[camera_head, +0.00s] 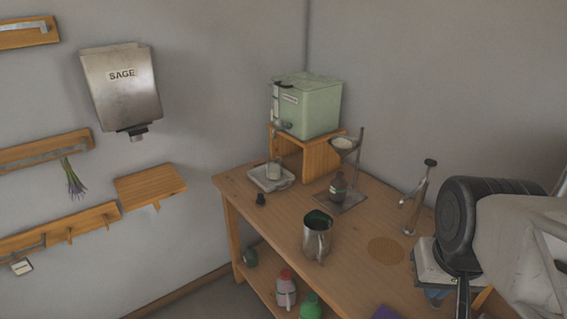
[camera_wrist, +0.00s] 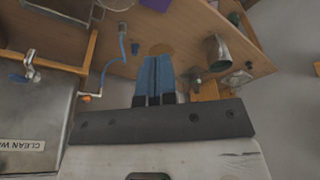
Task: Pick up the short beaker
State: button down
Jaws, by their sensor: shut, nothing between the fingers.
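The short beaker (camera_head: 274,168) is a small clear glass that appears to stand on a white tray (camera_head: 258,179) at the left end of the wooden table, below the green box. In the wrist view my gripper (camera_wrist: 158,62) is shut and empty, its two blue fingers together and pointing toward the table. My gripper is well away from the beaker. I cannot make out the beaker clearly in the wrist view.
A metal jug (camera_head: 317,236) stands near the table's front edge. A dark bottle (camera_head: 338,186) sits on a stand's base behind it. The green distiller box (camera_head: 308,106) rests on a wooden riser (camera_head: 296,151). A small black stopper (camera_head: 260,200) lies in front of the tray.

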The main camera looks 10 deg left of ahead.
grip_release()
dwell(0.5)
